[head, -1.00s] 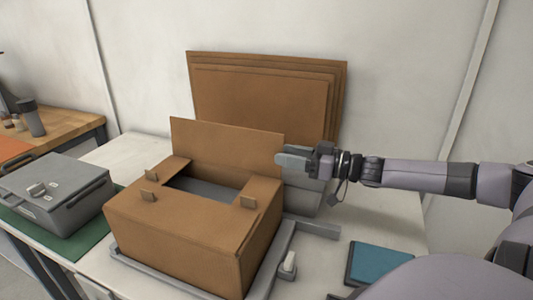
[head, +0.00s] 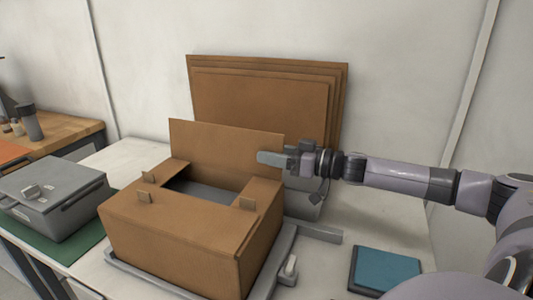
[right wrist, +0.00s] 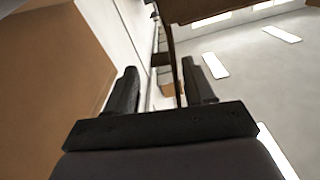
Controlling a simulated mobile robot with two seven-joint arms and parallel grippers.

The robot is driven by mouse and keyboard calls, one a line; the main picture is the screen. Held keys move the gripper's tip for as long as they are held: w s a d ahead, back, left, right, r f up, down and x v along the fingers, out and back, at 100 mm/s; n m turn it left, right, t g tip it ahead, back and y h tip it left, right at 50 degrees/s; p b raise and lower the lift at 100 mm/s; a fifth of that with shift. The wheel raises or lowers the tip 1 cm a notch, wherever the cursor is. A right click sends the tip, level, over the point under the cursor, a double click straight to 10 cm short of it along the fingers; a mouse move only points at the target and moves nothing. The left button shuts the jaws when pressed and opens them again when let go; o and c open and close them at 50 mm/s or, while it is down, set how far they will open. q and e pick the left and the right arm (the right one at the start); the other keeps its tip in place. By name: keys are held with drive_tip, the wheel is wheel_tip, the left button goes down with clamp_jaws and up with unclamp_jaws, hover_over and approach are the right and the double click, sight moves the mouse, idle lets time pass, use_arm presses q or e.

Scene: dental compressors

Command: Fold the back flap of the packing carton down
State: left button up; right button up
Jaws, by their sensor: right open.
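The packing carton (head: 175,245) sits on a grey tray on the table in the head view. Its back flap (head: 215,143) stands upright behind the opening. The front and side panels of the top lie flat around a partly open middle with grey inside. My right gripper (head: 270,158) is at the right edge of the back flap, a fingertip overlapping the flap's front face in the picture. In the right wrist view its two dark fingers (right wrist: 160,88) are apart, with a thin brown edge, seemingly the flap, between them. Contact cannot be told. My left gripper is out of view.
Several flat cardboard sheets (head: 270,75) lean on the wall behind the carton. A grey case (head: 50,195) on a green mat stands to the left. A blue-topped item (head: 385,270) lies at right. A grey tray (head: 265,285) surrounds the carton's base.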

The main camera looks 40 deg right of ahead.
drive_tip(key=shift+x, duration=0.9)
